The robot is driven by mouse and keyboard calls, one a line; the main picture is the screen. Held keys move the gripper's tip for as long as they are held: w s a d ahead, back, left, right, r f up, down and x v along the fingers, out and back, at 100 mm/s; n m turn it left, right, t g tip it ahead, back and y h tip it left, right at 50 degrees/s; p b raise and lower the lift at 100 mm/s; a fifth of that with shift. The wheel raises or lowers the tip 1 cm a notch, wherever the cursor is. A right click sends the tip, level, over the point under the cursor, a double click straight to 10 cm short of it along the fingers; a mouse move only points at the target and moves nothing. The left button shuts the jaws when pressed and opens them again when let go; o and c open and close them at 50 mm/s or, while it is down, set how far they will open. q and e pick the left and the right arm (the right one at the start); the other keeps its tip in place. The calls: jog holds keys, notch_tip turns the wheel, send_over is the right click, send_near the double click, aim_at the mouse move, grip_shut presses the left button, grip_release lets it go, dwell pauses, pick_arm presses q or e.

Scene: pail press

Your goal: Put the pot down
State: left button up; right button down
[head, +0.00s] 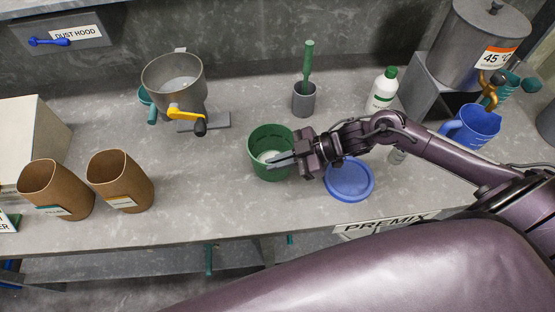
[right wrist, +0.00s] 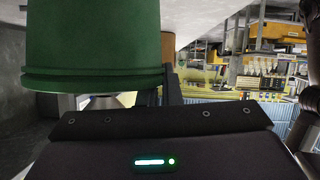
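The pot is a green, open-topped pail (head: 258,158) near the middle of the bench, with something pale inside. In the right wrist view the pot (right wrist: 90,40) fills the upper left, its rim close to the palm. My right gripper (head: 283,160) is at the pot's right side, one finger reaching over the rim into the opening. In the wrist view a dark finger (right wrist: 173,86) lies just outside the wall; the other is hidden behind it. The gripper appears shut on the pot's wall. I cannot tell whether the base touches the bench. My left gripper is not in view.
A blue round lid (head: 350,181) lies right of the pot, under my right arm. A metal hopper with a yellow crank (head: 174,80), brown cups (head: 120,182), a grey holder (head: 304,100), a white bottle (head: 382,90) and a blue jug (head: 474,127) stand around. Bench left of the pot is clear.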

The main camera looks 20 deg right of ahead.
jog(key=c, duration=1.6)
grip_release()
jog(key=shift+f, duration=0.1)
jog(key=shift+r, duration=0.2)
jog(key=shift+s+d, duration=0.1)
jog(key=shift+d, duration=0.3)
jog(key=p+v, duration=0.1)
jog(key=v, duration=1)
jog(key=shift+r, duration=0.2)
